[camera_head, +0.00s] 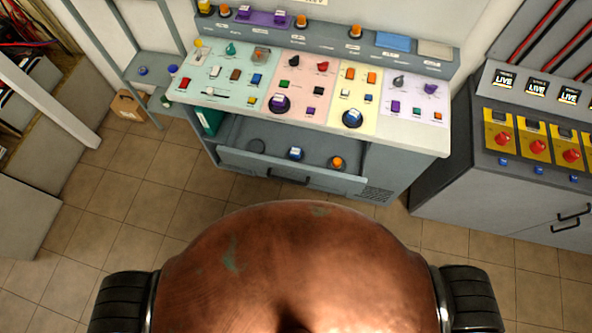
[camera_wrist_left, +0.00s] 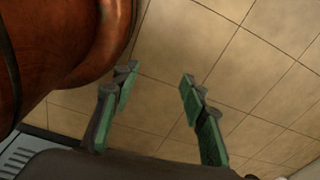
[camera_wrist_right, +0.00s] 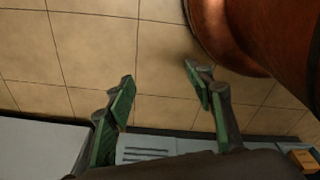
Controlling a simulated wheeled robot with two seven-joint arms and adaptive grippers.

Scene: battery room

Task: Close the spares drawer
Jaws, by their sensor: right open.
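The spares drawer (camera_head: 290,172) is pulled out below the control desk (camera_head: 400,140). Its grey front has a dark bar handle (camera_head: 288,181). Inside it lie a dark ring, a blue-and-white part (camera_head: 295,153) and an orange knob (camera_head: 337,162). Neither gripper shows in the head view. My left gripper (camera_wrist_left: 158,95) is open and empty over tiled floor in the left wrist view. My right gripper (camera_wrist_right: 160,90) is open and empty in the right wrist view, with floor and a grey surface with slots behind it. Both are away from the drawer.
A grey cabinet with red buttons and LIVE displays (camera_head: 535,140) stands at the right. A shelf rack (camera_head: 150,70) and a cardboard box (camera_head: 128,106) stand left of the desk. Tiled floor (camera_head: 130,205) between me and the drawer is clear.

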